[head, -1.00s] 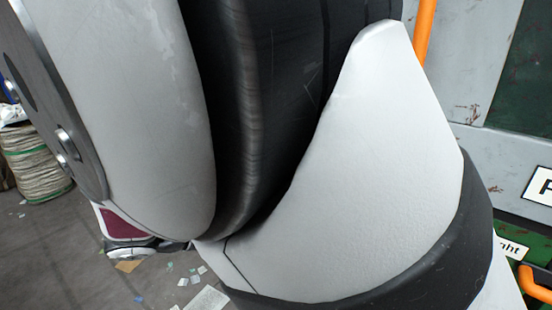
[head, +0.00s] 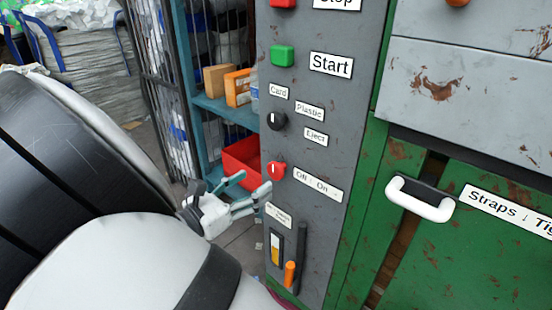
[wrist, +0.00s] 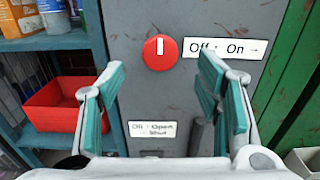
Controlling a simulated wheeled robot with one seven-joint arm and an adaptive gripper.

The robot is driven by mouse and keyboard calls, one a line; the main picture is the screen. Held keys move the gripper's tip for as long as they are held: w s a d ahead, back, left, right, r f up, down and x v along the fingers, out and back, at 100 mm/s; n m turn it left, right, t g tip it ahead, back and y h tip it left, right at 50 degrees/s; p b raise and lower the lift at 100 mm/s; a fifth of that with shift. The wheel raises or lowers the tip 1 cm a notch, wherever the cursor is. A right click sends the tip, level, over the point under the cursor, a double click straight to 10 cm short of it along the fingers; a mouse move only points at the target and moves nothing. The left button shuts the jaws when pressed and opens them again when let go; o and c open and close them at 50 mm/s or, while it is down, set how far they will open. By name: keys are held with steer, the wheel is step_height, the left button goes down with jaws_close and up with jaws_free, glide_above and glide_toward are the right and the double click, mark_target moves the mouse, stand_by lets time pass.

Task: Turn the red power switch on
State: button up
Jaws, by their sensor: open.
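The red power switch (head: 276,171) is a round red knob with a white mark, on the grey control panel beside a label reading Off and On. In the wrist view the red switch (wrist: 160,52) is straight ahead, above and between the fingertips, with its white mark upright. My gripper (head: 250,190) is just left of and below the switch in the head view. In the wrist view my gripper (wrist: 160,75) has its two teal-padded fingers wide apart with nothing between them. The gap to the panel is hard to judge.
Above the switch are a black selector knob (head: 277,121) and a green Start button (head: 283,56). Below is an orange-handled lever (head: 290,272). A white handle (head: 420,199) sticks out at right. A shelf with a red bin (wrist: 62,104) stands left of the panel.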

mark_target(273, 171)
steer(key=shift+b+x, duration=0.65)
steer(key=shift+x, duration=2.45)
steer(key=c, duration=1.2)
